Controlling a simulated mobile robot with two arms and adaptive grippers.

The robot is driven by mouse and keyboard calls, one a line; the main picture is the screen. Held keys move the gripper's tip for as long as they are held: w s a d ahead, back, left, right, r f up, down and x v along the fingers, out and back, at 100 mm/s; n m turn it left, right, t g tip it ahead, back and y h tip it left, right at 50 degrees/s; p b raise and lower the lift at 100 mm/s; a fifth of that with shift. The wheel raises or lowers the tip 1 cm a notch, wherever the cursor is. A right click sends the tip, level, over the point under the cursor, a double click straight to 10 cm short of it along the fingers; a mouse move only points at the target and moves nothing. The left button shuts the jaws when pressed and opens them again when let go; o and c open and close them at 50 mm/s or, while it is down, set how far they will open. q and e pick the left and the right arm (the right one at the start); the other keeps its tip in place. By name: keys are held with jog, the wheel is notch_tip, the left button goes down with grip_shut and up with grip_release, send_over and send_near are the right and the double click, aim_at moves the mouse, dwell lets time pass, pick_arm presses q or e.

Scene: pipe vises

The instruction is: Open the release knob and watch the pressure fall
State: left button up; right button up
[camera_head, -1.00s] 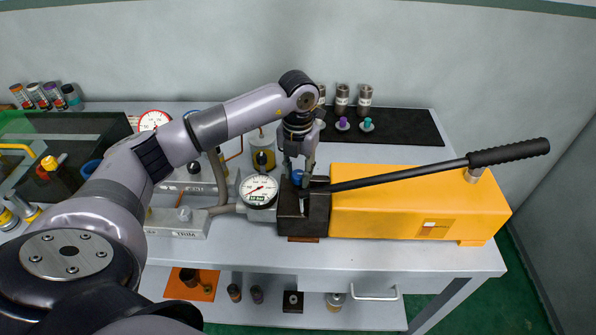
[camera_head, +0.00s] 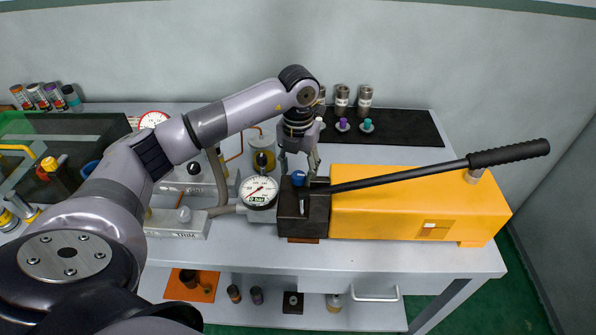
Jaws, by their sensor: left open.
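The release knob (camera_head: 298,178) is blue and sits on top of the dark block (camera_head: 290,222) at the left end of the yellow hand pump (camera_head: 400,205). My left gripper (camera_head: 299,172) is above the knob, pointing down, with its fingers spread to either side of it. I cannot tell whether the fingers touch the knob. The pressure gauge (camera_head: 258,191) has a white face with a red needle and stands just left of the block. A small dark label reading 0 BAR shows on its face. My right gripper is not in view.
The pump's long black lever (camera_head: 508,153) reaches up to the right. A black mat (camera_head: 405,127) with metal cylinders and coloured knobs lies behind. A grey TRIM box (camera_head: 165,224) stands left of the gauge. The bench front edge is clear.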

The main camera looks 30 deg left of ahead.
aim_at(298, 175)
pick_arm(q)
notch_tip(298, 175, up, 11)
dwell(0.3)
jog(key=shift+f, duration=0.15)
dwell(0.3)
